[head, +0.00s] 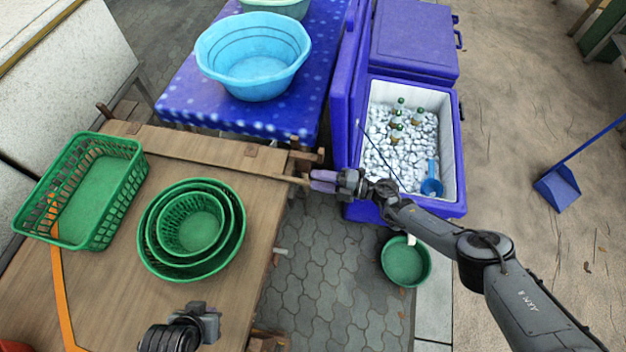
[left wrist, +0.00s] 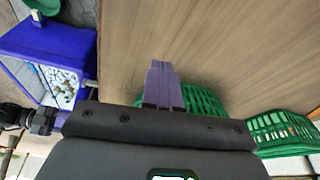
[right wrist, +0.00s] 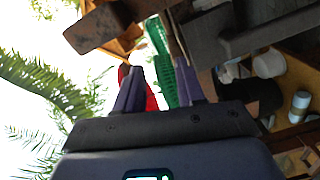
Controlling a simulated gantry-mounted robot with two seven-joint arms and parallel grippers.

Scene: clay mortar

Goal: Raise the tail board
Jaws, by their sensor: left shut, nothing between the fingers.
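The tail board (head: 200,150) is a long wooden plank along the far end of the wooden cart bed (head: 120,290), with dark metal fittings. It looks lowered, roughly level with the bed; its exact tilt is hard to judge. A wooden peg (head: 296,180) sticks out at its right end. My right gripper (head: 322,181) is at the peg's tip. In the right wrist view its purple fingers (right wrist: 160,88) are apart, with a dark wooden beam (right wrist: 120,22) above them. My left gripper (head: 208,310) is above the near part of the bed, its fingers (left wrist: 163,85) together and empty.
A green basket (head: 90,190) and nested green bowls (head: 192,230) stand on the bed. Beyond the board is a blue table (head: 180,95) with a light-blue basin (head: 255,55). An open blue cooler (head: 455,150) with ice and bottles stands right, with a green tub (head: 405,262) on the paving.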

